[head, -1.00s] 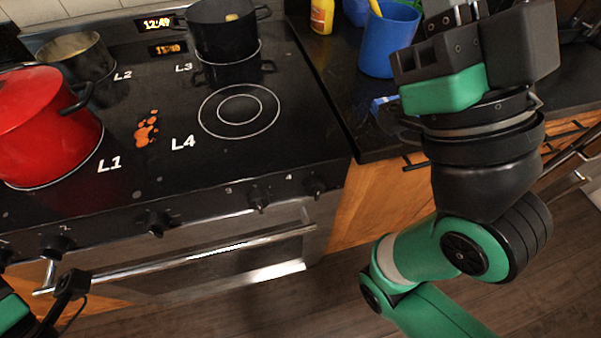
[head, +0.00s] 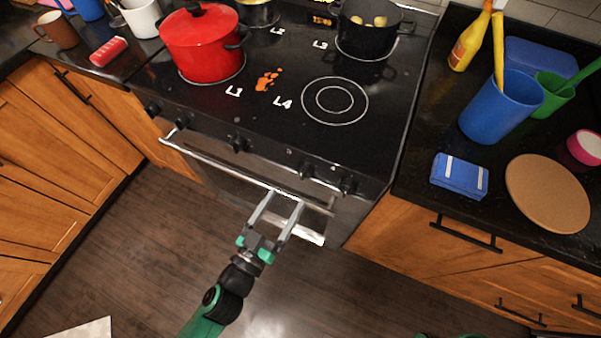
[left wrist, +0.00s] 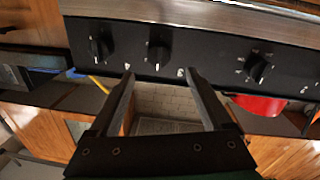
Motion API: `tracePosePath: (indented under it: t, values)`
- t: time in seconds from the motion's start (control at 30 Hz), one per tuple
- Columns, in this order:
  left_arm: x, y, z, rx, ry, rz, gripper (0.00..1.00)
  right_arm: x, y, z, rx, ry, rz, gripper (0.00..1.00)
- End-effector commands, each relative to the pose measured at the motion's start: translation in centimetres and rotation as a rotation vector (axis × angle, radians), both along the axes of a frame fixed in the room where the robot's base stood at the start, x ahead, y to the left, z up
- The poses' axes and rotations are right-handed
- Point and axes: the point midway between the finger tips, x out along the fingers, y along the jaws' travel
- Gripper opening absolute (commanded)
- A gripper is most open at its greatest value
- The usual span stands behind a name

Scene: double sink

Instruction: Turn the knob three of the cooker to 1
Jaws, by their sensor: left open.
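The cooker (head: 215,105) has a row of black knobs on its front panel. Knob three (head: 306,170) is second from the right, beside knob four (head: 347,186) at the right end. My left gripper (head: 285,198) is open and empty, below knob three and near the oven handle. In the left wrist view, the picture is upside down. Knob three (left wrist: 158,45) shows straight beyond the gap between the open fingertips (left wrist: 159,72), not between them. Knob four (left wrist: 100,45) is to its left. Knob three's exact setting is too small to read. My right gripper is out of view.
The oven handle (head: 225,172) runs across below the knobs. A red pot (head: 200,45) and a black pot (head: 367,35) stand on the hob. A blue cup (head: 500,105), blue box (head: 459,175) and round board (head: 547,193) are on the right counter. Open floor lies in front.

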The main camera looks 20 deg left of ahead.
Motion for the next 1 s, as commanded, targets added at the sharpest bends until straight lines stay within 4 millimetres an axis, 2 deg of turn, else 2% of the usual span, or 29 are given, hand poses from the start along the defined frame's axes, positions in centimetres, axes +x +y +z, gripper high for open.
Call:
tracePosePath:
  t: [0.1,0.3,0.43,0.7,0.77,1.0]
  values:
    - [2.9,-0.1,0.4,0.000,-0.002,0.002,0.83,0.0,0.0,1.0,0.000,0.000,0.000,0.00]
    - [6.7,-0.3,0.1,0.000,-0.002,0.001,0.83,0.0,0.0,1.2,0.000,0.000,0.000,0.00]
    - [7.9,-0.4,0.1,0.000,-0.002,0.001,0.83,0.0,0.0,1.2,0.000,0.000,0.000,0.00]
    - [8.1,-0.4,0.0,0.000,0.000,0.000,0.83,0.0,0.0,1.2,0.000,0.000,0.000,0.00]
    - [8.1,-0.4,0.0,0.000,0.000,0.000,0.74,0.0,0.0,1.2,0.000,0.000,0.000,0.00]
    - [8.1,-0.4,0.0,0.000,-0.001,0.000,0.30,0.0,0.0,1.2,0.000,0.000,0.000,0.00]
